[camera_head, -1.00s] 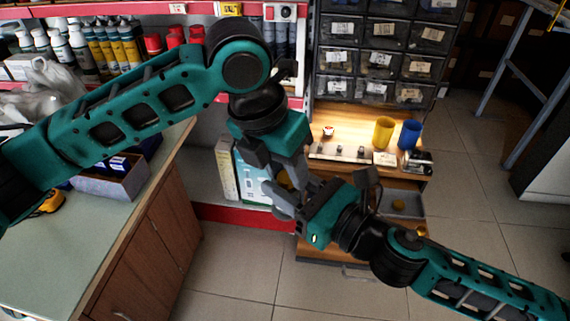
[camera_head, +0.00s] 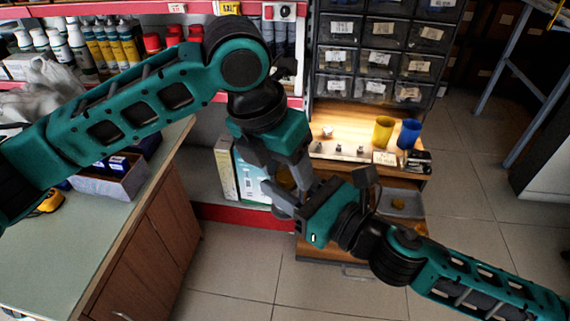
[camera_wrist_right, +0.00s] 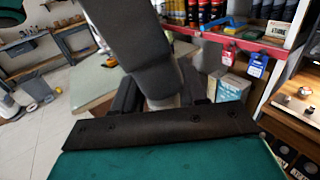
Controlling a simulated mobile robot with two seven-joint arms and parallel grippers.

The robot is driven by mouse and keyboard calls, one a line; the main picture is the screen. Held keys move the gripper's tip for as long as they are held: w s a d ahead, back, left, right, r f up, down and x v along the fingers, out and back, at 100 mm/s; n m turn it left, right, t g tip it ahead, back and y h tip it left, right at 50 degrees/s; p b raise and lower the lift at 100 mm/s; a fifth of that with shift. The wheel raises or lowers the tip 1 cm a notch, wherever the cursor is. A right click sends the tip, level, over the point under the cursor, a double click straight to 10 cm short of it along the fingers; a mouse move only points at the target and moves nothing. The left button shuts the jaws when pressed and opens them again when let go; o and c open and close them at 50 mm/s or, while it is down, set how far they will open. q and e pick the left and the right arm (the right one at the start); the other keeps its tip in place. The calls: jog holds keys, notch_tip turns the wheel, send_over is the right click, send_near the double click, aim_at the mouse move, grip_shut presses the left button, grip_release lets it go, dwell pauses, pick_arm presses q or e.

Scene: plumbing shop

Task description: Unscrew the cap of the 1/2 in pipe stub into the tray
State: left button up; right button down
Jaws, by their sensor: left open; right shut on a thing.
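My left gripper (camera_head: 289,180) comes down from above, its jaws open, close to the jaws of my right gripper (camera_head: 290,197). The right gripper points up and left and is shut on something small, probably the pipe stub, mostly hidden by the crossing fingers. A yellowish patch shows between the grippers; I cannot tell whether it is the cap. In the right wrist view a small pale piece (camera_wrist_right: 163,101) shows between the dark jaws, with a large dark block, probably part of my left gripper, in front of it. The grey tray (camera_head: 411,208) sits low at the right with a brass-coloured piece inside.
A lit wooden bench (camera_head: 345,121) holds a yellow cup (camera_head: 383,132), a blue cup (camera_head: 409,134) and several small fittings. Drawer bins (camera_head: 377,62) stand behind it. A green-topped counter (camera_head: 55,255) is at the left. The floor in front is clear.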

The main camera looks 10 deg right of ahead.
pick_arm(q)
notch_tip(320, 180, up, 4)
jog(key=shift+w, duration=0.1)
jog(key=shift+r, duration=0.45)
jog(key=shift+c, duration=1.4)
notch_tip(320, 180, up, 7)
jog(key=g+y, duration=0.1)
jog(key=y, duration=0.2)
jog(key=shift+f, duration=0.2)
jog(key=shift+c, duration=0.5)
notch_tip(320, 180, down, 12)
jog(key=shift+r, duration=0.15)
grip_shut()
jog(key=shift+o, duration=1.8)
grip_release()
